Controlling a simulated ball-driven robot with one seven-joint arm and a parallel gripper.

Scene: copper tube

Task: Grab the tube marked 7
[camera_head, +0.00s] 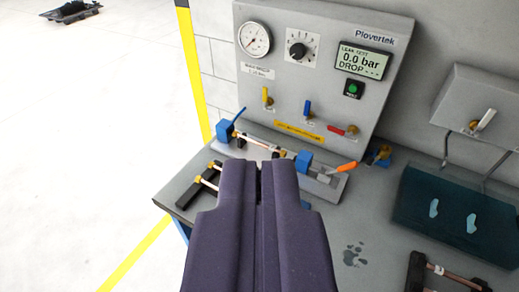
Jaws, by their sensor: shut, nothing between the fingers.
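My gripper (258,170) is shut and empty, pointing at the bench in the middle of the view. A copper tube (257,143) lies in the test fixture between two blue clamps, just beyond my fingertips. A short copper-coloured piece (208,183) shows on a black rack (187,197) left of my gripper; my gripper hides part of this area. Another copper tube (437,269) lies on a black holder (416,273) at the lower right, cut off by the frame. No number 7 is readable on any tube.
A grey Plovertek leak-test panel (330,110) stands behind the fixture, reading 0.0 bar. A blue clamp (303,160) with an orange-handled lever (346,167) stands right of my fingers. A dark teal tray (410,207) is at the right. Open floor (85,150) lies left.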

